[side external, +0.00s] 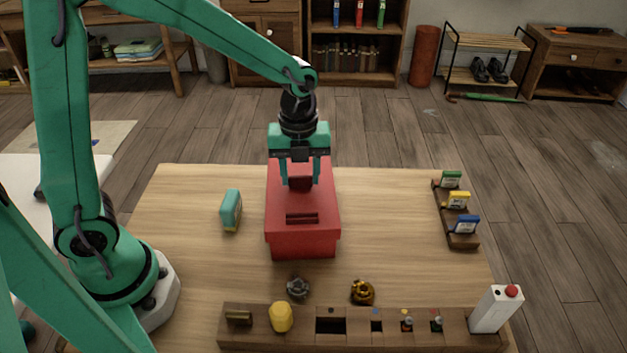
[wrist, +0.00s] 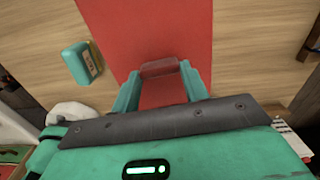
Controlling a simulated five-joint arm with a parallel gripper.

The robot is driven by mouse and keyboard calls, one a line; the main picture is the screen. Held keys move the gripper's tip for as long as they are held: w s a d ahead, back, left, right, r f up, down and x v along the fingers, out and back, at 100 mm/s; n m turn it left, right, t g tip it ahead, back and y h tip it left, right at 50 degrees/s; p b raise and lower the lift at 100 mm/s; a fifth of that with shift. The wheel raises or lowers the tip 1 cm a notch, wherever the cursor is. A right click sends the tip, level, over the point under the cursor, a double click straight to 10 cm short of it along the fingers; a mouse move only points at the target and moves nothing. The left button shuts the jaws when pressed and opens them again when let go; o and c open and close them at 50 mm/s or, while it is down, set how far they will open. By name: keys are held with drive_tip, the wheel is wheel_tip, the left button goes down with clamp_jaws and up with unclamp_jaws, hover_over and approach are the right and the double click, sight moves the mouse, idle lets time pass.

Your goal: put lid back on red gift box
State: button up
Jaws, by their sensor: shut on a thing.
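The red gift box (side external: 303,246) stands near the middle of the wooden table. Its red lid (side external: 284,211) lies over the top of the box, lined up with it, and its rim overhangs the front. I cannot tell whether the lid is fully seated. A dark red block-like handle (side external: 300,184) stands up from the lid toward its far end. My gripper (side external: 300,178) points down from above and is shut on this handle. In the wrist view the handle (wrist: 160,67) sits between my fingers (wrist: 158,84), with the red lid (wrist: 143,28) beneath.
A teal and yellow block (side external: 231,210) stands left of the box. A white red-button box (side external: 496,309) is front right.

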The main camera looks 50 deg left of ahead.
drive_tip(key=shift+f, duration=0.95)
idle(0.6)
drive_tip(key=o, duration=1.1)
drive_tip(key=shift+c, duration=0.2)
drive_tip(key=shift+r, duration=0.2)
drive_tip(key=shift+r, duration=3.75)
